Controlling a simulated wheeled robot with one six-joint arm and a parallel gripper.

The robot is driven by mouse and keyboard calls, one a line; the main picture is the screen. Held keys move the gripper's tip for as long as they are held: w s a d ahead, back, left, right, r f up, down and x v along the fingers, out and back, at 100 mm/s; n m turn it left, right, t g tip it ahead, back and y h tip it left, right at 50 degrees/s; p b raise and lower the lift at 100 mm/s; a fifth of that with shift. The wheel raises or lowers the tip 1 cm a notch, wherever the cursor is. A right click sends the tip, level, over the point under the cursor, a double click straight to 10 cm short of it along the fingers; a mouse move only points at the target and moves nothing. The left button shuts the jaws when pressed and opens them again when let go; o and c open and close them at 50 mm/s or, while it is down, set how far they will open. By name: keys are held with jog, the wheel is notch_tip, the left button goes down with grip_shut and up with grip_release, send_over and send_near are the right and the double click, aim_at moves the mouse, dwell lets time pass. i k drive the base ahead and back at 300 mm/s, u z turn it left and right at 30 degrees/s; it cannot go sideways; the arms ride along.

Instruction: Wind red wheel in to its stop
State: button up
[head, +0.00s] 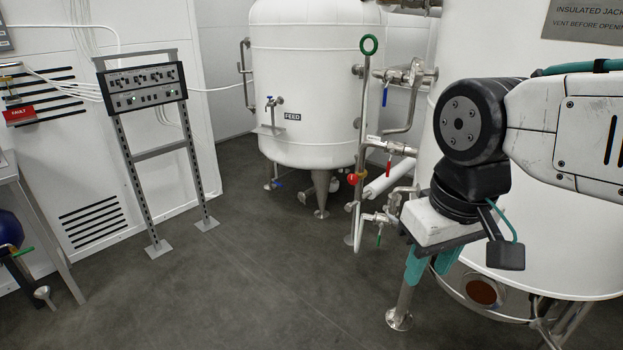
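A small red round knob or wheel (353,179) sits on the vertical pipe between the two tanks, and I take it for the red wheel. It is too small to tell how far it is wound. My gripper (426,278) hangs at the right, pointing down, in front of the large right tank. Its two teal fingers are apart with nothing seen between them. It is to the right of the red wheel, lower in the picture, and not touching it.
A green ring wheel (369,45) tops the pipe. Red (388,165), blue (385,96) and green (379,237) lever handles are nearby. The FEED tank (305,80) stands behind, the large tank (465,50) at right. A control panel stand (145,88) is left. Middle floor is clear.

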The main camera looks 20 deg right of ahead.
aim_at(352, 179)
jog(key=u, duration=0.15)
jog(key=i, duration=1.4)
jog(key=z, duration=1)
